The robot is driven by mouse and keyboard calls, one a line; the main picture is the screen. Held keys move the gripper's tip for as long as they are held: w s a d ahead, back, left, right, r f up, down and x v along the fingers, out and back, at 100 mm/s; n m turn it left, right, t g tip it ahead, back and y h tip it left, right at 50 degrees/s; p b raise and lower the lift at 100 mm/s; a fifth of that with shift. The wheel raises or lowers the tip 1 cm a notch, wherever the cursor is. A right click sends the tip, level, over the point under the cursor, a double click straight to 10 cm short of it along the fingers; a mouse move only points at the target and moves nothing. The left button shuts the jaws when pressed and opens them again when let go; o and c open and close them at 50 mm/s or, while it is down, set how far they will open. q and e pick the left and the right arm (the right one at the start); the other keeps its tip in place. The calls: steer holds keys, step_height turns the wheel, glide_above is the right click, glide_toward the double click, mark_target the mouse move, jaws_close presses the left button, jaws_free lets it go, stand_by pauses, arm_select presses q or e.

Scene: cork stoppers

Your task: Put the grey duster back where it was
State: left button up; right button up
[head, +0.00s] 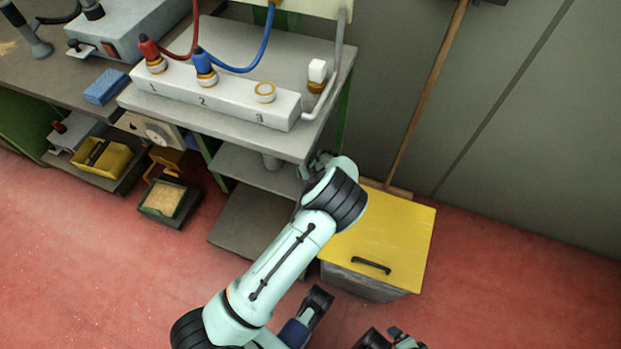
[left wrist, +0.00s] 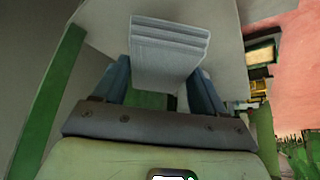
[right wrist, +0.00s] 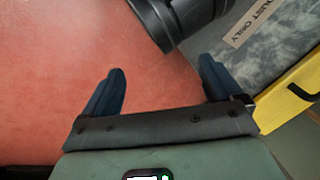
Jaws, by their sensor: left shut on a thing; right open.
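The grey duster (left wrist: 168,50) is a pale grey, layered, folded block in the left wrist view. My left gripper (left wrist: 165,85) is shut on it, one finger on each side, and it sticks out beyond the fingertips. In the head view my left gripper (head: 318,163) is at the right front corner of the bench, by the shelves below the top; my arm hides most of it and the duster cannot be made out there. My right gripper (right wrist: 160,85) is open and empty over the red floor, beside the yellow-lidded bin (head: 380,240).
The bench (head: 225,127) bears a white numbered block (head: 215,98) with red and blue hoses plugged in. Lower shelves (head: 250,225) look clear where visible. A blue sponge (head: 105,87) lies at left. A wooden pole (head: 430,90) leans on the wall. Floor (head: 520,290) at right is free.

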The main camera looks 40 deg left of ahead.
arm_select(q)
step_height(320, 180, down, 5)
steer(key=shift+f+b, duration=0.1)
steer(key=shift+b, duration=0.6)
arm_select(e)
steer(key=shift+w+d+f+t, duration=0.15)
steer(key=shift+w+d+f, duration=0.2)
steer(key=shift+w, duration=0.2)
steer(key=shift+w+d+f+t, duration=0.15)
steer(key=shift+w+d+f, duration=0.15)
steer(key=shift+w, duration=0.25)
arm_select(q)
steer(key=o, duration=1.1)
arm_select(e)
steer(key=shift+s+f, duration=0.15)
steer(key=shift+f, duration=0.05)
